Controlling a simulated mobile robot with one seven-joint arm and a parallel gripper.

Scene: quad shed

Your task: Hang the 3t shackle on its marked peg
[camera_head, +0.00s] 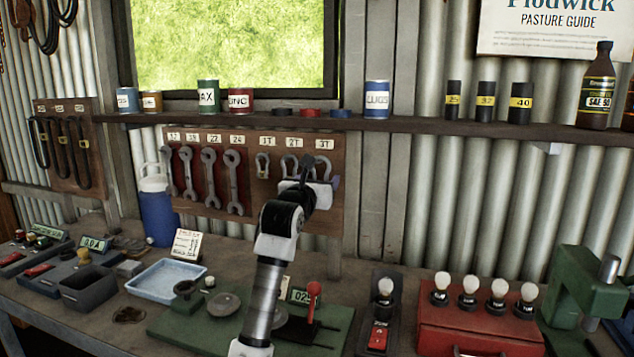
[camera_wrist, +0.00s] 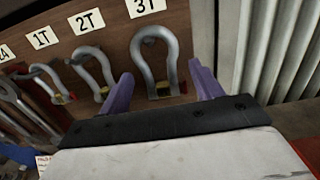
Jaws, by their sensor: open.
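The 3t shackle (camera_wrist: 156,60) is a grey bow shackle with a pin across its lower end. It hangs against the brown board under the 3T label (camera_wrist: 146,6), bow upward. In the head view the 3t shackle (camera_head: 324,163) shows partly, at the right end of the board, with its lower part behind my gripper (camera_head: 320,187). In the wrist view my gripper (camera_wrist: 161,74) is open, its two purple fingers on either side of the shackle, with gaps visible.
The 2t shackle (camera_wrist: 92,70) and 1t shackle (camera_wrist: 47,88) hang just left of the left finger. Several wrenches (camera_head: 236,180) hang further left. A shelf (camera_head: 430,124) with cans runs above the board. The bench below holds a blue tray (camera_head: 166,293) and a red box (camera_head: 470,335).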

